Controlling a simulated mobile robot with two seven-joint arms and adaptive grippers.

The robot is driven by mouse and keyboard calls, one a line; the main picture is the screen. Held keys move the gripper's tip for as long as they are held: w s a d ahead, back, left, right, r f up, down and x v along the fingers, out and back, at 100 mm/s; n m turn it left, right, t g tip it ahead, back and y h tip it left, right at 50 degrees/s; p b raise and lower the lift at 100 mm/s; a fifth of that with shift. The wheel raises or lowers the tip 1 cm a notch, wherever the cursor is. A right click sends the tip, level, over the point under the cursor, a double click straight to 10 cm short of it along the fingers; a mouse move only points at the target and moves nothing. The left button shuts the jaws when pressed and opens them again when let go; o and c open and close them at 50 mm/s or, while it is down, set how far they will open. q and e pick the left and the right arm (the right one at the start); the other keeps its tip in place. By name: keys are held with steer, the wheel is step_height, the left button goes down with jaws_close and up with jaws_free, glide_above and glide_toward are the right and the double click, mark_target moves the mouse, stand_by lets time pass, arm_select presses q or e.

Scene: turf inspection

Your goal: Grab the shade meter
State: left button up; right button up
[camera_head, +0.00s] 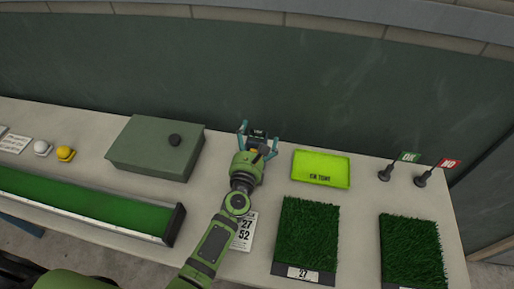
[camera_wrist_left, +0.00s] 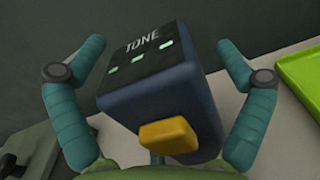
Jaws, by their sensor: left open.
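The shade meter (camera_head: 258,134) is a small dark block at the back of the table, and its top carries the word TONE. In the left wrist view the shade meter (camera_wrist_left: 165,85) fills the middle, with lit green marks and a yellow button on the near side. My left gripper (camera_head: 259,129) is open, with its teal fingers on either side of the meter. In the left wrist view the left gripper (camera_wrist_left: 160,47) shows a gap on both sides. The meter's base is partly hidden. My right gripper is not in view.
A green box (camera_head: 150,150) stands to the left and a lime tray (camera_head: 338,171) to the right. Two turf samples (camera_head: 307,235) (camera_head: 412,250) lie in front right. OK (camera_head: 385,173) and NO (camera_head: 423,179) flags stand far right. A green trough (camera_head: 85,200) lies front left. A wall rises behind.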

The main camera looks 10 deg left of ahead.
arm_select(q)
steer(key=c, duration=1.4)
steer(key=shift+r, duration=0.1)
